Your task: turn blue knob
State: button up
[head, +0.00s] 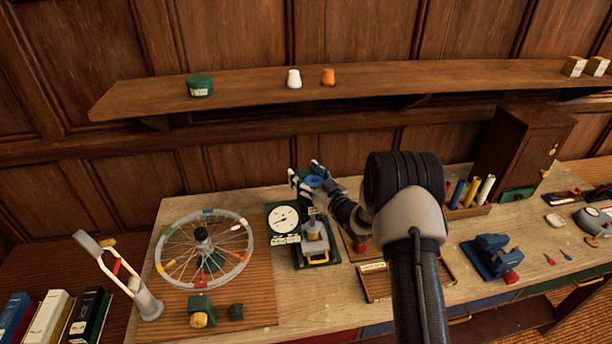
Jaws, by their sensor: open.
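The blue knob (313,182) shows as a small blue patch between the fingers of my gripper (307,176). It appears to sit near the top of a dark green stand at the back of the bench. My gripper is open, with a finger on either side of the knob. I cannot tell whether the fingers touch it. A white round dial (283,219) on a green plate is just left of and below the knob. A device with a yellow frame (316,241) stands in front. My gripper and wrist hide part of the stand.
A spoked wheel (238,256) lies on the left of the bench. A blue vise (489,256) and a wooden cabinet (507,150) are on the right. A wall shelf (240,99) with small items runs above. A wooden tray (375,284) lies near the front.

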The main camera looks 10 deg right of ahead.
jog(key=shift+c, duration=0.2)
jog(key=c, duration=0.8)
jog(key=shift+c, duration=0.5)
